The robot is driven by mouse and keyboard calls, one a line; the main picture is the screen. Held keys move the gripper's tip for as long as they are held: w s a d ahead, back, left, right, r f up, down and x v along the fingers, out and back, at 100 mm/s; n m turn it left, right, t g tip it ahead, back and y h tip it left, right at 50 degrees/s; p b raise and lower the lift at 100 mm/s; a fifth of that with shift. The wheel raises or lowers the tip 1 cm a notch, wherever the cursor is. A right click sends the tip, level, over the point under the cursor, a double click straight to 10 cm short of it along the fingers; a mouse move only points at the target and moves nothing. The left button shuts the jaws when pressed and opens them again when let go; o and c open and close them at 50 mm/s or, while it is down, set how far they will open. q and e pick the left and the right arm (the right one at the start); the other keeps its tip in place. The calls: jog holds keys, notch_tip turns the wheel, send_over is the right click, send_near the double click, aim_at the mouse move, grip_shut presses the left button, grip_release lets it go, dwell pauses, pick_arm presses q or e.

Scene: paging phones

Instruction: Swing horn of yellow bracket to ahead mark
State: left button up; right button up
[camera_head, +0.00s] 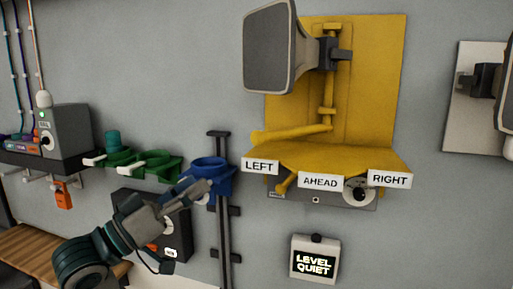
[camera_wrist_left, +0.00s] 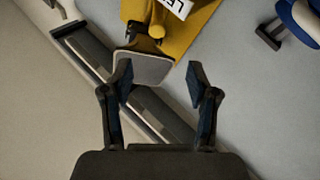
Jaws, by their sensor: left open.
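The yellow bracket (camera_head: 385,80) is fixed to the wall in the head view. The grey horn (camera_head: 270,48) is mounted high on its post and its wide mouth is turned toward the left. A yellow lever arm (camera_head: 292,133) extends left from the post, its end above the LEFT label (camera_head: 260,167). The AHEAD label (camera_head: 320,181) is at the plate's front middle. My left gripper (camera_head: 208,186) is left of the bracket, in front of a blue holder, apart from lever and horn. In the left wrist view its fingers (camera_wrist_left: 161,78) are open and empty, with the horn (camera_wrist_left: 145,66) beyond.
The RIGHT label (camera_head: 389,180) is at the plate's right. A box reading LEVEL QUIET (camera_head: 315,262) hangs below. The blue holder (camera_head: 212,170) and green holders (camera_head: 155,164) line the wall at left.

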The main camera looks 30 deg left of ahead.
aim_at(254, 142)
pick_arm(q)
jog(key=p+x, duration=0.2)
jog(key=x, duration=0.3)
jog(key=p+x, duration=0.1)
jog(key=x, duration=0.5)
jog(key=p+x, duration=0.2)
jog(key=x, duration=0.4)
jog(key=shift+r+p, duration=0.3)
jog(key=shift+r, duration=0.15)
grip_shut()
